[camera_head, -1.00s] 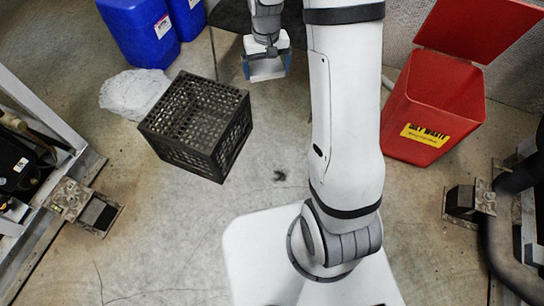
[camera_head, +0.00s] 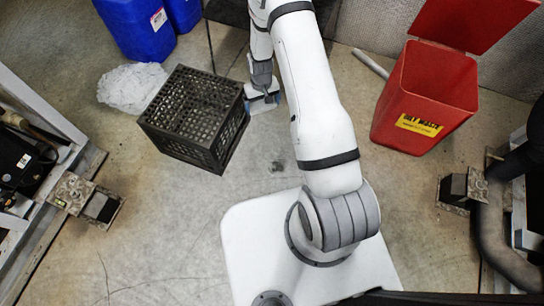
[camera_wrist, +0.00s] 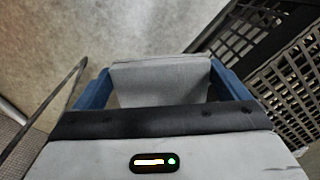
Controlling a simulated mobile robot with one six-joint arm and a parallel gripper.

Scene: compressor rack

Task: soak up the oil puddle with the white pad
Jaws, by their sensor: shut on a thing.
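My gripper (camera_head: 262,99) is shut on the white pad (camera_head: 261,107), just right of the black crate. In the wrist view, the pad (camera_wrist: 160,76) sits between the blue fingers, with bare concrete beyond it. Whether the pad touches the floor is unclear. No oil puddle can be made out for certain. A dark patch (camera_head: 228,9) lies at the top edge behind the arm, partly cut off; I cannot tell whether it is oil. A small dark spot (camera_head: 277,166) marks the floor in front of the crate.
The black crate (camera_head: 180,152) is close beside my gripper. An open red waste bin (camera_head: 425,95) stands right. Blue jugs (camera_head: 135,28) and crumpled clear plastic (camera_head: 128,90) are at the upper left. Metal frames edge both sides. Floor in front of the crate is clear.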

